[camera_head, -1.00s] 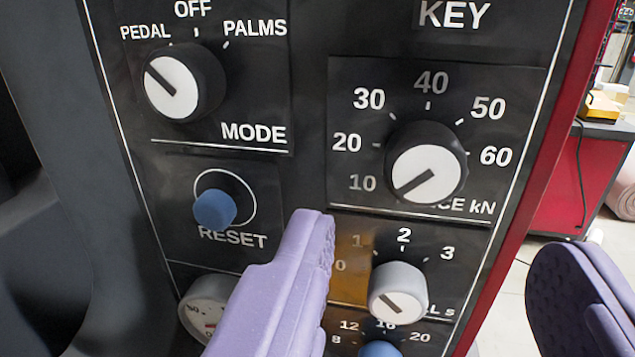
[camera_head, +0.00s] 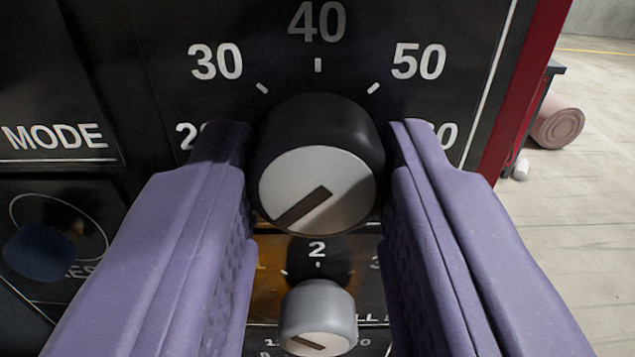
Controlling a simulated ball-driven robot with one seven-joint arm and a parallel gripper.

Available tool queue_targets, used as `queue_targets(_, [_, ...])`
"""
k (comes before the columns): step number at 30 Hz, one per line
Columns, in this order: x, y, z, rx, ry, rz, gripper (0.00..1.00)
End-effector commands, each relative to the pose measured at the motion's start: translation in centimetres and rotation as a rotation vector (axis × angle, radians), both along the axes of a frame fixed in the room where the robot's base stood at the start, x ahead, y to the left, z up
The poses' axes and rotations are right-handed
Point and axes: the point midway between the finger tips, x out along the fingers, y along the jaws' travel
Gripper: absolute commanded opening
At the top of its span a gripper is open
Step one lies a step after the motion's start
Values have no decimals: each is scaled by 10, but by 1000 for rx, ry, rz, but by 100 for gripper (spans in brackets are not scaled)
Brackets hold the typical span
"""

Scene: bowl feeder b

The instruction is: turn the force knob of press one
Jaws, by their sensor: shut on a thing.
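The force knob (camera_head: 318,190) is a round black knob with a pale grey face and a dark pointer line. It sits on the black press panel (camera_head: 420,30), under the printed numbers 30, 40 and 50. Its pointer line slants to the lower left. My gripper (camera_head: 318,165) has its two purple fingers on the left and right sides of the knob, shut on it. The fingers hide the 10 and most of the 20 and 60 marks.
A smaller grey knob (camera_head: 318,315) with a scale marked 2 sits just below, between the fingers. A blue reset button (camera_head: 40,258) is at the left, partly in shade. Beyond the panel's red edge (camera_head: 522,95), a pink roll (camera_head: 557,122) lies on open floor.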

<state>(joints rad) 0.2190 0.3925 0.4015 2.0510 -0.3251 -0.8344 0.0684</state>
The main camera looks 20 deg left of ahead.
Motion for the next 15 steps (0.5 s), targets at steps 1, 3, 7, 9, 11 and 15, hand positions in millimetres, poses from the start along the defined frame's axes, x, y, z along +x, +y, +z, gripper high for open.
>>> queue_targets(1, [0,0,0,1,0,0,5])
queue_targets(3, [0,0,0,6,3,0,5])
queue_targets(7, [0,0,0,35,15,0,5])
queue_targets(9, [0,0,0,61,25,-1,5])
queue_targets(11, [0,0,0,90,39,-1,5])
queue_targets(15, [0,0,0,182,77,0,5])
